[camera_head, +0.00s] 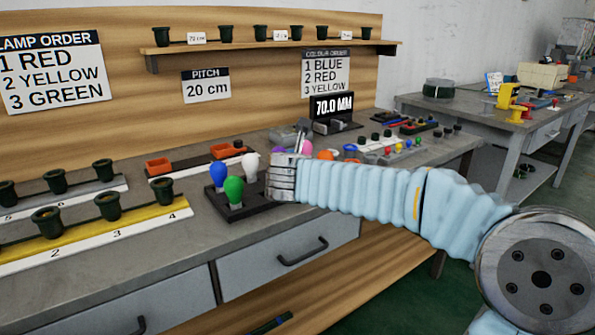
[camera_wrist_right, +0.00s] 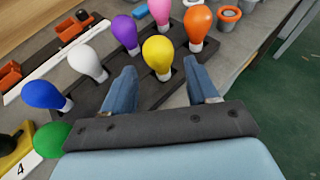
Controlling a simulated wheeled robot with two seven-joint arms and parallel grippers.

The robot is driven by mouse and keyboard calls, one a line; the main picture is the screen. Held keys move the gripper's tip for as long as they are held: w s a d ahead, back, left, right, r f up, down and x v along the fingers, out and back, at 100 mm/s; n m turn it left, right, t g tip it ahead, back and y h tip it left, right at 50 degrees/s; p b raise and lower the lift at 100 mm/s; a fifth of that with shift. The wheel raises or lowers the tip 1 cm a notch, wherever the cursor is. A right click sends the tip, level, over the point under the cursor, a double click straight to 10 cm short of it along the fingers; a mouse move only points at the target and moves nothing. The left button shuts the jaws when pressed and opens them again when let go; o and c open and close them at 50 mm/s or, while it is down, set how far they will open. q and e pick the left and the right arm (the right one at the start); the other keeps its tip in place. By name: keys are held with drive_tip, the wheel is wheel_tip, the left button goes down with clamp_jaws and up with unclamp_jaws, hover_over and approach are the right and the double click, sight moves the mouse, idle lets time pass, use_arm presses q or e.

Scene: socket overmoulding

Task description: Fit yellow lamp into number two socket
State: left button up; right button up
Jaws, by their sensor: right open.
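The yellow lamp (camera_wrist_right: 157,50) stands upright in a dark lamp tray (camera_wrist_right: 92,97) in the right wrist view. My right gripper (camera_wrist_right: 160,75) is open, with its two fingers spread either side of the lamp's near side; contact cannot be told. In the head view my right gripper (camera_head: 283,177) is over the tray and hides the yellow lamp. The number two socket (camera_head: 48,222) is a dark green cup on the yellow strip at the left, behind the label 2. It looks empty. My left gripper is not in view.
Blue (camera_wrist_right: 47,95), white (camera_wrist_right: 88,62), purple (camera_wrist_right: 125,33), orange (camera_wrist_right: 197,25), pink (camera_wrist_right: 160,12) and green (camera_wrist_right: 52,138) lamps surround the yellow one. Sockets three (camera_head: 108,206) and four (camera_head: 163,189) share the strip. Orange bins (camera_head: 158,166) stand behind it.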

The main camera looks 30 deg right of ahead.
drive_tip(key=x, duration=0.8)
drive_tip(key=shift+w+f+p, duration=0.25)
drive_tip(key=shift+w+p, duration=0.05)
drive_tip(key=shift+c, duration=0.4)
drive_tip(key=c, duration=0.6)
drive_tip(key=shift+c, duration=0.2)
drive_tip(key=shift+r, duration=0.15)
